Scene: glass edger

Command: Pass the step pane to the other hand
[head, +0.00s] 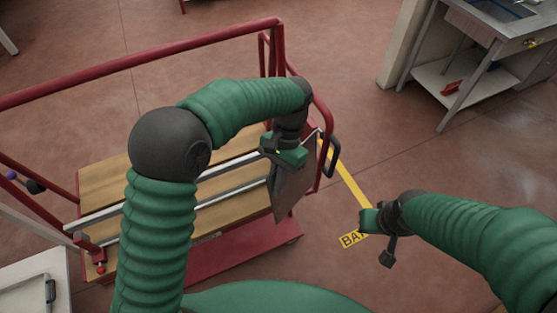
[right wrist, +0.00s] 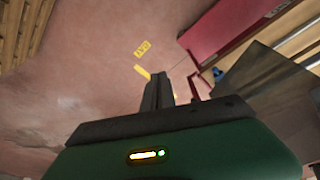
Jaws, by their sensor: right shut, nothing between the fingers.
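The step pane (head: 294,190) is a grey flat plate, tilted, hanging in front of the red-railed cart in the head view. My left gripper (head: 284,156) is at its upper edge and appears shut on it; the fingers are partly hidden. In the right wrist view a grey plate, which looks like the pane (right wrist: 262,78), shows at the right. My right gripper (head: 387,256) is shut and empty, to the right of the pane and apart from it. Its closed fingers show in the right wrist view (right wrist: 158,90).
The red-railed cart (head: 245,258) with wooden slats stands behind and left of the pane. A yellow floor stripe (head: 352,184) and a yellow floor label (head: 352,240) lie near my right gripper. A workbench (head: 470,85) stands at the back right. The floor between is clear.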

